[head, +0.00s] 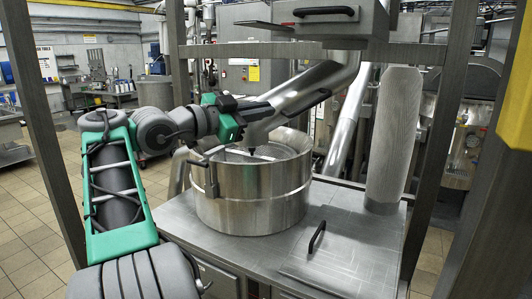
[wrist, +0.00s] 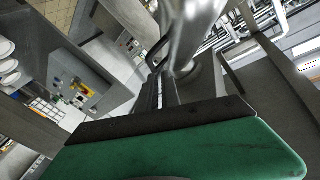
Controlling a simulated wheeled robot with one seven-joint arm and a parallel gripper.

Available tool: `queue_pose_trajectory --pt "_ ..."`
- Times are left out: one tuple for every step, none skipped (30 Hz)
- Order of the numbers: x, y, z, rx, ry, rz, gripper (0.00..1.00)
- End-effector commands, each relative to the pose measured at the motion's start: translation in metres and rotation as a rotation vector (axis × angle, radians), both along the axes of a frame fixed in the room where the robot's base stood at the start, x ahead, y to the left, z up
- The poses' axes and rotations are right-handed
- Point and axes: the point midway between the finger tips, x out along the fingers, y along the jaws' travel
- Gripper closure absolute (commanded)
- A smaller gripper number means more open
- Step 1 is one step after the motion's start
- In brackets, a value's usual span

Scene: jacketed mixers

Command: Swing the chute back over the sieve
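The chute (head: 318,88) is a shiny bent steel pipe that slopes down left from under the upper steel box. Its lower part is partly hidden by my gripper and appears above the back of the round sieve (head: 250,203) in the picture; I cannot tell how well they line up. The sieve is a wide steel drum on the bench. My gripper (head: 256,108) is at the chute's lower part, possibly touching it. In the wrist view the chute (wrist: 192,30) is close in front of the gripper (wrist: 187,90). The fingers are too hidden to show whether they are open.
The steel bench (head: 340,225) carries a dark lid handle (head: 317,237) and a tall mesh cylinder (head: 393,135) at right. Frame posts (head: 179,80) stand around it. The upper box (head: 330,20) overhangs. Tiled floor (head: 30,235) lies free at left.

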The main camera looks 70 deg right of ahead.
Motion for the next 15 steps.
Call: queue_pose_trajectory --pt "0.008 0.016 -0.021 -0.012 -0.015 0.045 0.98" --pt "0.011 0.023 -0.025 -0.015 -0.019 0.066 1.0" --pt "0.015 0.032 -0.031 -0.018 -0.022 0.093 1.0" --pt "0.018 0.038 -0.036 -0.018 -0.023 0.11 1.0" --pt "0.02 0.043 -0.041 -0.017 -0.022 0.128 1.0" --pt "0.023 0.05 -0.049 -0.02 -0.03 0.149 1.0" --pt "0.024 0.055 -0.056 -0.027 -0.042 0.165 1.0" --pt "0.026 0.059 -0.063 -0.039 -0.064 0.178 1.0" --pt "0.027 0.063 -0.073 -0.062 -0.109 0.194 1.0" --pt "0.027 0.065 -0.079 -0.085 -0.152 0.2 1.0" --pt "0.026 0.066 -0.083 -0.107 -0.196 0.202 1.0" --pt "0.027 0.065 -0.089 -0.135 -0.249 0.199 1.0" --pt "0.028 0.064 -0.095 -0.156 -0.29 0.199 1.0" --pt "0.03 0.063 -0.101 -0.176 -0.33 0.199 1.0" --pt "0.033 0.061 -0.107 -0.21 -0.392 0.197 1.0"
